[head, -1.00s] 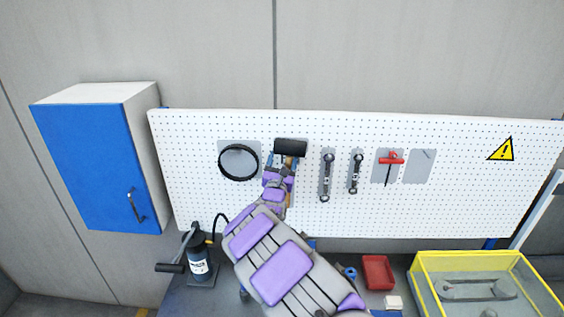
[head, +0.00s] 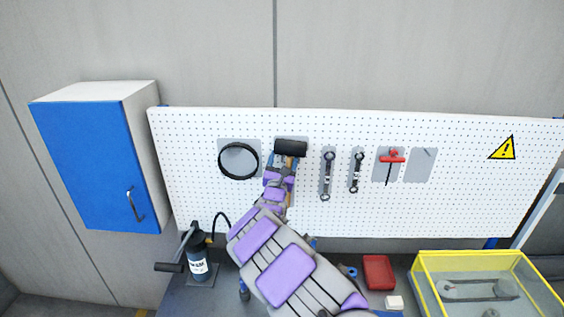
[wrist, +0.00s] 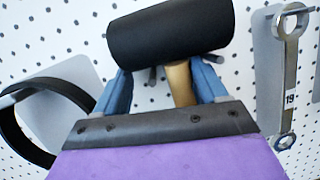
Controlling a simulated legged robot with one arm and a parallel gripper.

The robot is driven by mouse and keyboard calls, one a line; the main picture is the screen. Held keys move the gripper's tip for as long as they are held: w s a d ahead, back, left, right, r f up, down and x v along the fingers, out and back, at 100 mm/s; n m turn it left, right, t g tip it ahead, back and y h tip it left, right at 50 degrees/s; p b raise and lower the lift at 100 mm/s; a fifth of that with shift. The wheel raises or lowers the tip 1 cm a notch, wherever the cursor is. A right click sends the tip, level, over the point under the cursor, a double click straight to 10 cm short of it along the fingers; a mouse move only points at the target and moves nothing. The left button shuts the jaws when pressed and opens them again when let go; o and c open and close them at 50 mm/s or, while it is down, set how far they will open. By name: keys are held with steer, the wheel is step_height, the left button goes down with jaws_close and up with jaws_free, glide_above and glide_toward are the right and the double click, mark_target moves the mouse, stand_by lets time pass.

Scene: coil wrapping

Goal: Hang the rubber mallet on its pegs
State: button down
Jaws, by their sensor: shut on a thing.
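The rubber mallet has a black cylindrical head (head: 290,148) and a wooden handle, which shows below the head in the wrist view (wrist: 180,82). The mallet is upright in front of the pegboard, over a grey outline patch. My gripper (wrist: 165,88) is shut on the mallet handle just below the head, with a blue finger on each side. A dark peg (wrist: 152,74) shows behind the head, left of the handle. I cannot tell whether the head touches the pegs.
The white pegboard (head: 450,205) also holds a black ring (head: 238,160) at left, two wrenches (head: 326,175) at right and a red T-handle tool (head: 392,158). A blue cabinet (head: 90,165) hangs at left.

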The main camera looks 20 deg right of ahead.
steer(key=shift+r, duration=0.1)
steer(key=shift+c, duration=2.1)
jaws_free()
steer(key=o, duration=0.4)
steer(key=shift+d, duration=0.15)
